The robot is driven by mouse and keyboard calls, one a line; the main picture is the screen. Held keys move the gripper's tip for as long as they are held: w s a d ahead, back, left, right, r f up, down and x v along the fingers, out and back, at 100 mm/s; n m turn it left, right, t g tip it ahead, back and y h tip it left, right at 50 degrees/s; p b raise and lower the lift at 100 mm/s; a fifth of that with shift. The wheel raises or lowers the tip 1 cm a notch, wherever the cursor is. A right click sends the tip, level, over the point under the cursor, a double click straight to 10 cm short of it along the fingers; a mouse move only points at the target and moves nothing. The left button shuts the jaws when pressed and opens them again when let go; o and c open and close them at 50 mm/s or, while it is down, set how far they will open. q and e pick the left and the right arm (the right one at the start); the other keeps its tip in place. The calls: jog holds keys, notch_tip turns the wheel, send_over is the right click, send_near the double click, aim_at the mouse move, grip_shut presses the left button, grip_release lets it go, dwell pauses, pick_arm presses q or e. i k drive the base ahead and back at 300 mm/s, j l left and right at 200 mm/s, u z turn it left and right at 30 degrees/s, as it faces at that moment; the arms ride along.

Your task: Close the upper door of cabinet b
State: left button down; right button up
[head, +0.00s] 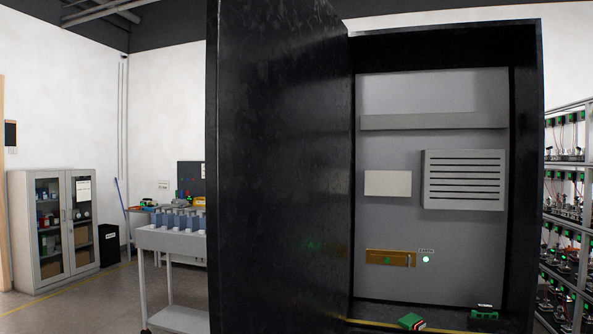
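A tall black cabinet (525,180) stands open close in front of me. Its black door (280,170) is hinged on the left side of the opening and swung out toward me, standing wide open. No label naming the cabinet is readable. Neither gripper shows in the head view.
Green blocks (411,321) (484,312) lie at the bottom of the opening. A grey cart (165,240) with blue items stands behind the door at left. A rack (568,200) of green-lit devices is at right. A glass-door cupboard (50,225) stands far left, with open floor before it.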

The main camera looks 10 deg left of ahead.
aim_at(277, 103)
jog(key=j+z, duration=0.25)
jog(key=j, duration=0.25)
jog(key=k+j+z, duration=0.1)
jog(key=j+z, duration=0.15)
jog(key=j, duration=0.3)
jog(key=i+j+z, duration=0.15)
jog(key=j, duration=0.2)
jog(key=j+z, duration=0.2)
jog(key=i+j+z, duration=0.15)
jog(key=j, duration=0.35)
jog(key=i+j, duration=0.15)
jog(key=i+j+z, duration=0.1)
jog(key=j, duration=0.25)
jog(key=i+j, duration=0.15)
jog(key=j, duration=0.15)
jog(key=j+z, duration=0.1)
jog(key=k+j, duration=0.05)
jog(key=j, duration=0.05)
